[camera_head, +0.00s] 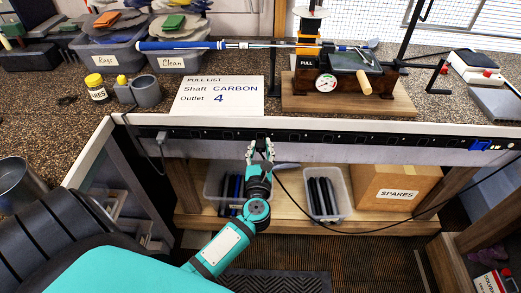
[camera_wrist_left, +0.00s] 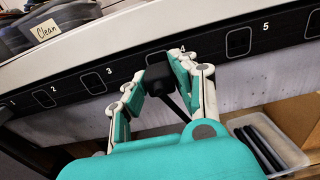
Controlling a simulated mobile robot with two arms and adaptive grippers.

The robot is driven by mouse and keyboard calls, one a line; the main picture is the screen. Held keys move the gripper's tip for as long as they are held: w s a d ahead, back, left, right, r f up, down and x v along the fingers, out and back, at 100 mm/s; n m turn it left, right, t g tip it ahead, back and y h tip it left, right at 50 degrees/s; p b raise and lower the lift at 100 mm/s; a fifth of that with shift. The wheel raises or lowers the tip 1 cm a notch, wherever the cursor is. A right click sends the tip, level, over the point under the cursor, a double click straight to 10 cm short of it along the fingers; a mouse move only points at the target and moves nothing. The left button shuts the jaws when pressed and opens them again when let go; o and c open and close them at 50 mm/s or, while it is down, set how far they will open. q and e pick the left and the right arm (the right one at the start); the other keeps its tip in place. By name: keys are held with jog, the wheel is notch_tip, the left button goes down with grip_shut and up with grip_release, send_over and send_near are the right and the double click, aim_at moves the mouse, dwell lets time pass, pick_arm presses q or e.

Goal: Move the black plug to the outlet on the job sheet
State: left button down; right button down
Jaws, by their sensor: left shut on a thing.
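The job sheet (camera_head: 218,95) on the bench reads "PULL LIST, Shaft CARBON, Outlet 4". A black outlet strip (camera_head: 330,138) runs along the bench's front edge; in the left wrist view its outlets are numbered, and 4 (camera_wrist_left: 182,49) is above my gripper. My left gripper (camera_head: 261,145) is shut on the black plug (camera_wrist_left: 158,80), right in front of outlet 4, which it partly hides. I cannot tell whether the plug is seated or just short of the strip. Its black cable (camera_head: 340,232) hangs below and loops to the right. My right gripper is not in view.
A grey plug (camera_head: 161,137) sits at the strip's left end and a blue one (camera_head: 480,145) at its right. Below are an open bin of dark grips (camera_head: 345,205) and a "SPARES" box (camera_head: 398,185). A puller tool on a wooden base (camera_head: 350,104) stands on the bench.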

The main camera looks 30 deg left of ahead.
pick_arm(q)
jog(key=shift+x, duration=0.85)
jog(key=c, duration=1)
grip_release()
jog(key=shift+o, duration=0.2)
jog(key=shift+s+d, duration=0.2)
jog(key=shift+s, duration=0.15)
jog(key=v, duration=1.1)
jog(key=shift+d, duration=0.1)
